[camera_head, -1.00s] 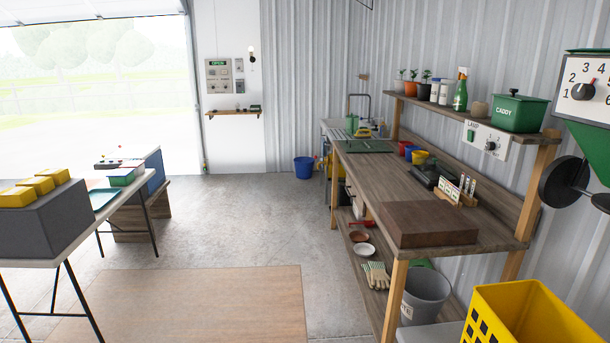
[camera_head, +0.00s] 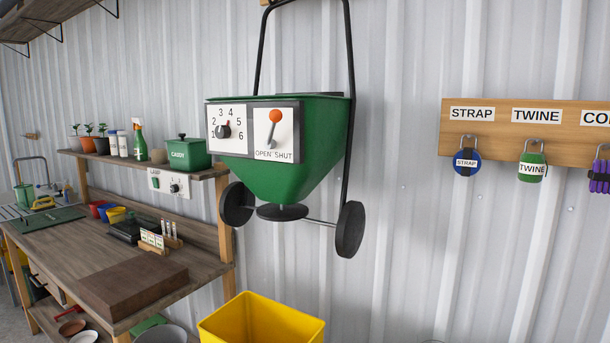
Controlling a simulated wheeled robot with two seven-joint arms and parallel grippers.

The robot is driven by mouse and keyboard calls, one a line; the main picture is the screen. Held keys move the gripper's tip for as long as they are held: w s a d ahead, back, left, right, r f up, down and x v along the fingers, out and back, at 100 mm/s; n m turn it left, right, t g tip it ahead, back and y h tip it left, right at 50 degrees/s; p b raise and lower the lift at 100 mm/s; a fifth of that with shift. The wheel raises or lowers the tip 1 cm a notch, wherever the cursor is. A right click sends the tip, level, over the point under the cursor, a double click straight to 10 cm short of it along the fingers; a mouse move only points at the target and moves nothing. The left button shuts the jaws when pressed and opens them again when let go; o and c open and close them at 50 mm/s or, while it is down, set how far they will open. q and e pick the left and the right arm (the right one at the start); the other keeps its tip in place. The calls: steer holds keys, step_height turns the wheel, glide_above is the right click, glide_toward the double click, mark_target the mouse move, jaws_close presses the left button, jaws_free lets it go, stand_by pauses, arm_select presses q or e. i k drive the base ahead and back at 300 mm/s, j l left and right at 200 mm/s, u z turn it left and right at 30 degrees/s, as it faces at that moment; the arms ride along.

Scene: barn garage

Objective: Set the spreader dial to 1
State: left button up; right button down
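The green spreader (camera_head: 310,150) hangs on the corrugated wall near the middle of the head view. Its front panel carries a white dial plate numbered 1 to 6 with a dark round dial knob (camera_head: 223,131) at its centre left. The knob's pointer is too small to read with certainty. Beside it is an OPEN/SHUT lever (camera_head: 273,128) with an orange ball, its ball at the top. Neither of my grippers shows in the view.
A yellow bin (camera_head: 262,322) stands below the spreader. A wooden rack (camera_head: 560,125) with labelled STRAP and TWINE hooks is at the right.

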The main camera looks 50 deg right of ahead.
mark_target(221, 132)
steer(key=z, duration=1.4)
